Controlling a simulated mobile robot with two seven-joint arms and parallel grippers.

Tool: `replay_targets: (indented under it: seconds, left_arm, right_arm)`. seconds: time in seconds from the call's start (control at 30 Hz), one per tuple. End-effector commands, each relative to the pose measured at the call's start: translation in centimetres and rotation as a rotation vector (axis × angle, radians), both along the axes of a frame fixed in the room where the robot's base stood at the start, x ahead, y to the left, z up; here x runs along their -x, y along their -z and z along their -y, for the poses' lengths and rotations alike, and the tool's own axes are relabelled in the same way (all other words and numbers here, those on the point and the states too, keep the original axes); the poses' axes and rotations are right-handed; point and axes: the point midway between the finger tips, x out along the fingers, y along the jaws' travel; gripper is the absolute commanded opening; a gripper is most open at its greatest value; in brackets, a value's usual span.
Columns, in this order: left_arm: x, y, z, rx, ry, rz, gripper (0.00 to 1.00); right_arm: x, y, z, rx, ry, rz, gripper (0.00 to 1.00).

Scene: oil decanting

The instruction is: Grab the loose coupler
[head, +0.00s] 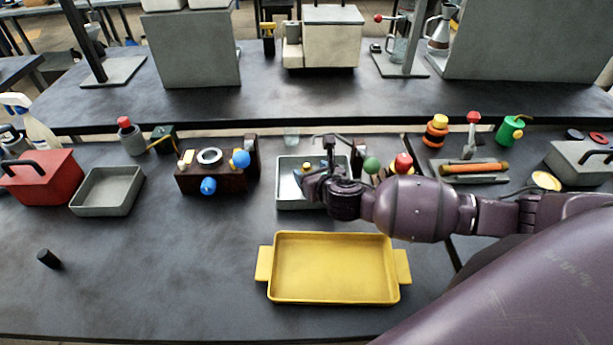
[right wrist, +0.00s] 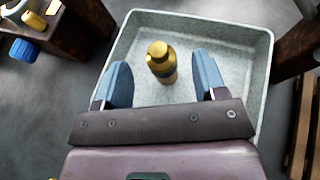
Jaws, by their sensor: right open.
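The loose coupler, a small brass-coloured cylinder with a dark band (right wrist: 163,66), stands or lies in the grey speckled tray (right wrist: 258,45); I cannot tell its exact tilt. My right gripper (right wrist: 162,80) is open, its two blue fingers on either side of the coupler with clear gaps and no contact seen. In the head view my right gripper (head: 312,178) is over the same grey tray (head: 287,203) and hides much of its inside. My left gripper is not in view.
A yellow tray (head: 332,270) sits in front of the grey tray. A dark brown block with blue knobs (head: 222,180) stands to the left. Fittings with green and red knobs (head: 403,163) stand close to the right, near my arm. The table's front left is mostly clear.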

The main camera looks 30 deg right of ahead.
Motion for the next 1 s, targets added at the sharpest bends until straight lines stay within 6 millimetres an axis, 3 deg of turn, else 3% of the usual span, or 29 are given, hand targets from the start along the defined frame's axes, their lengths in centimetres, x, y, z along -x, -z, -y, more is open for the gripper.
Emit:
replay_targets:
  seconds: [0.13, 0.43, 0.8, 1.0]
  left_arm:
    - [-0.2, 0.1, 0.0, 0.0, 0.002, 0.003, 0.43]
    - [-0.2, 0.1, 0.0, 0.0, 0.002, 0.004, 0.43]
    - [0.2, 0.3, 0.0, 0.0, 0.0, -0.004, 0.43]
    - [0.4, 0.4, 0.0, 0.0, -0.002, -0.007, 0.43]
  right_arm:
    - [-1.3, 0.7, 0.0, 0.0, 0.0, -0.001, 0.65]
    - [-1.6, 0.8, 0.1, 0.001, 0.0, -0.001, 0.65]
    - [-1.6, 0.8, 0.1, 0.001, 0.0, -0.001, 0.11]
    - [-1.6, 0.7, 0.1, 0.001, 0.0, -0.001, 0.1]
